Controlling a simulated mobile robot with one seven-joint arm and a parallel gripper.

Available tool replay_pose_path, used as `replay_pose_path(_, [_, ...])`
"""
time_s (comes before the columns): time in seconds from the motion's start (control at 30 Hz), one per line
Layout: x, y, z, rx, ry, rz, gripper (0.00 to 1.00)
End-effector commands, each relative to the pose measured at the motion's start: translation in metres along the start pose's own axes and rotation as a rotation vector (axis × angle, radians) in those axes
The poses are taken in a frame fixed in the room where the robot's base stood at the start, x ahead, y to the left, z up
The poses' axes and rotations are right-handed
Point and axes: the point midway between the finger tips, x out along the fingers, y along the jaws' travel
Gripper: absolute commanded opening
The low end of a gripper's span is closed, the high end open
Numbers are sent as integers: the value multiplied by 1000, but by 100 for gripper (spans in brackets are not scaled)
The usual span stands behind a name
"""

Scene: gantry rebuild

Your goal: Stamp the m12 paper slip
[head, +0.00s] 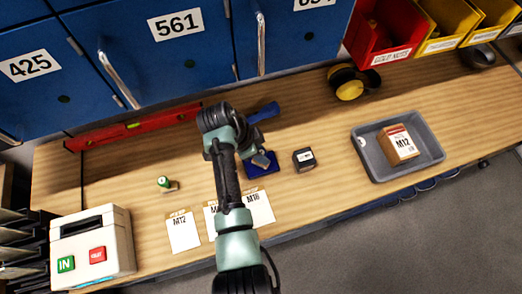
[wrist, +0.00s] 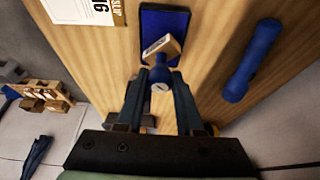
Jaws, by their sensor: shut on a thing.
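My gripper (wrist: 160,84) is shut on the knob of a stamp (wrist: 163,50), a small wooden block with a pale label. In the wrist view the stamp is over a dark blue ink pad (wrist: 165,22); I cannot tell whether it touches. In the head view my gripper (head: 255,151) is above the pad (head: 262,169), partly hidden by my arm. The M12 slip (head: 183,232) lies flat at the left end of a row of paper slips. The M16 slip (head: 259,206) is at the right end, and my arm partly hides the middle slip (head: 211,222).
A green-topped stamp (head: 166,183) stands behind the M12 slip. A dark block (head: 303,159) sits right of the pad, and a blue cylindrical object (wrist: 252,60) lies nearby. A grey tray (head: 432,150) holds an M12 box. A white IN machine (head: 92,240) stands left.

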Motion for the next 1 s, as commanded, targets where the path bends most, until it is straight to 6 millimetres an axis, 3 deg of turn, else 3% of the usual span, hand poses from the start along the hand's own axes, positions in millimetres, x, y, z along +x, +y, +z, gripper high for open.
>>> replay_pose_path(1.0, [9,0,4,0,0,0,0])
